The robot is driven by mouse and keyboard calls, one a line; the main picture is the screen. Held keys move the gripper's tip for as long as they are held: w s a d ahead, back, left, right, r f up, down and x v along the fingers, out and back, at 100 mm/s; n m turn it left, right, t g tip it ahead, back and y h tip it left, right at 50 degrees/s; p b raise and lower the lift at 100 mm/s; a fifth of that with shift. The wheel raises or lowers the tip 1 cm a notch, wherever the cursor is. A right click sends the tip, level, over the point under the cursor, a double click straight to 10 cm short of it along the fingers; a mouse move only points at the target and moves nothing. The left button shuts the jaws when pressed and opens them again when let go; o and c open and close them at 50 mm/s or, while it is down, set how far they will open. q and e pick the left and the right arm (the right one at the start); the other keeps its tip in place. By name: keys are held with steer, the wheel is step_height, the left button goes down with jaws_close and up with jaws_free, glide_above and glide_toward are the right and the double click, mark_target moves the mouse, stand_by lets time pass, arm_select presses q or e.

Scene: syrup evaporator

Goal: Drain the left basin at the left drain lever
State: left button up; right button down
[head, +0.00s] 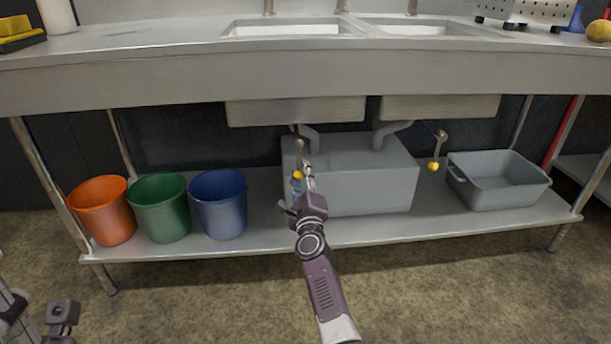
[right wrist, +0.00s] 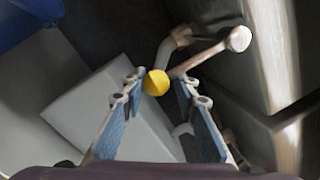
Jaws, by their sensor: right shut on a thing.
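The left basin (head: 295,111) hangs under the counter, and its inside shows at the top. The left drain lever (head: 299,147) hangs below it as a metal rod with a yellow knob (head: 298,175). My right gripper (head: 299,181) is at this lever, shut on the yellow knob. In the right wrist view the knob (right wrist: 156,83) sits between the blue-padded fingertips, and the rod (right wrist: 202,57) runs up to the right. Parts of my left arm show at the lower left edge; whether the left gripper (head: 62,314) is open cannot be made out.
A grey box (head: 365,180) stands on the lower shelf behind my right gripper, under the drain pipes. Orange (head: 103,210), green (head: 161,207) and blue (head: 219,204) buckets stand left of it. A second lever (head: 437,150) and a grey tub (head: 500,197) are at the right.

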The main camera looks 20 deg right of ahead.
steer(key=shift+w+a+r, duration=0.2)
steer(key=shift+a+r, duration=0.25)
steer(key=c, duration=1.4)
jaws_free()
steer(key=shift+a, duration=0.1)
steer(key=shift+f, duration=0.15)
